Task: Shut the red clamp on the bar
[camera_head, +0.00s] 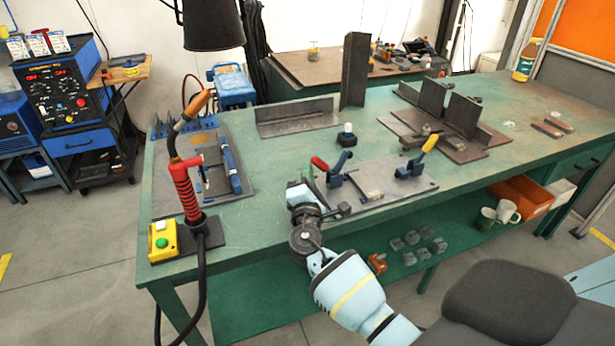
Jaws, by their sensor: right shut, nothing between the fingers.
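The red clamp (337,176) stands at the left end of a grey steel plate (418,187) near the table's front edge. It has a blue body, and its red-tipped handle slants up to the left. A short metal bar (371,191) lies on the plate, to the right of the clamp. I cannot tell whether the clamp's arm touches it. My right gripper (341,210) is shut and empty, low in front of the clamp by the plate's left front corner. It appears apart from the red handle. My left gripper is not in view.
A yellow-handled clamp (412,167) stands on the plate's right part. A red-handled torch (186,190) and a yellow button box (163,241) stand at left. Angled steel pieces (297,117) stand behind.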

